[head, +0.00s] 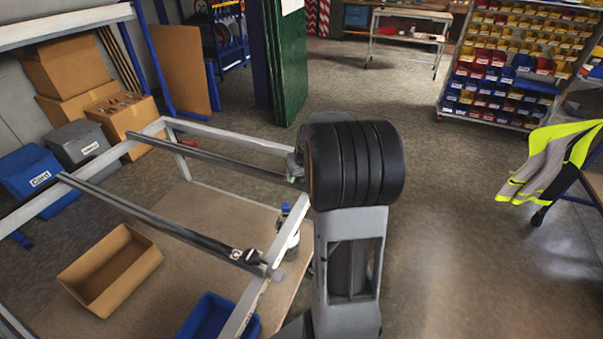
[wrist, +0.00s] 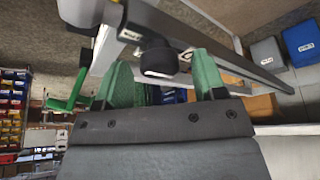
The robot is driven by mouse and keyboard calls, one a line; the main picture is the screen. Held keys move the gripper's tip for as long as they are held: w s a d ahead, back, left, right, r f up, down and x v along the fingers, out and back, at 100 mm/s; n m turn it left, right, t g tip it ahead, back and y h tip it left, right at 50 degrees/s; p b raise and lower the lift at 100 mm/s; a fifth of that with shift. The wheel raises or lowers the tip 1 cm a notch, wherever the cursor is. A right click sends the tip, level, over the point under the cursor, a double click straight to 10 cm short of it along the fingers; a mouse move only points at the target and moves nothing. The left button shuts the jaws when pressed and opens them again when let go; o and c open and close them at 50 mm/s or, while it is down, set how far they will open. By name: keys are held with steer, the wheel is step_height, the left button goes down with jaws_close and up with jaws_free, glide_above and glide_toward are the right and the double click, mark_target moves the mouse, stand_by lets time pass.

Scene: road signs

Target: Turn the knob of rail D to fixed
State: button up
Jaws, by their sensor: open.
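In the wrist view the two green fingers of my gripper (wrist: 163,75) are apart. A round black knob (wrist: 158,58) shows between their tips; I cannot tell whether they touch it. The knob sits at the end of a dark rail (wrist: 215,42) with a small label (wrist: 131,35) too small to read, so I cannot tell its setting. No rail letter is legible.
The rails lie on a pale frame (head: 205,130). Below are an open cardboard box (head: 110,270), a blue crate (head: 215,318) and a bottle (head: 290,232). Blue (head: 38,182) and grey (head: 80,145) bins stand left. The floor to the right is clear up to a hi-vis vest (head: 552,160).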

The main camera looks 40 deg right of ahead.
steer(key=c, duration=0.9)
steer(key=shift+m, duration=0.4)
steer(key=m+h, duration=0.1)
steer(key=m, duration=0.2)
steer(key=shift+a+f+g, duration=0.1)
steer(key=shift+g, duration=0.2)
steer(key=m+h+b, duration=0.1)
steer(key=m+b, duration=0.1)
steer(key=m+g+b, duration=0.1)
steer(key=m+b, duration=0.2)
steer(key=shift+w+f+m+g+h, duration=0.1)
steer(key=shift+f+m+g+h, duration=0.05)
steer(key=shift+m+g+h, duration=0.2)
steer(key=m+b, duration=0.1)
steer(key=m, duration=0.1)
steer(key=m+g+b, duration=0.1)
steer(key=m, duration=0.1)
steer(key=shift+w+g+h+b, duration=0.1)
steer(key=shift+g+h+b, duration=0.15)
steer(key=shift+h+b, duration=0.1)
steer(key=shift+r+m+g+b, duration=0.2)
steer(key=shift+m+g, duration=0.2)
steer(key=shift+m, duration=0.7)
steer(key=shift+r+m+g+b, duration=0.15)
steer(key=shift+m+g, duration=0.25)
steer(key=shift+m, duration=0.65)
steer(key=shift+f+m, duration=0.1)
steer(key=shift+m, duration=0.2)
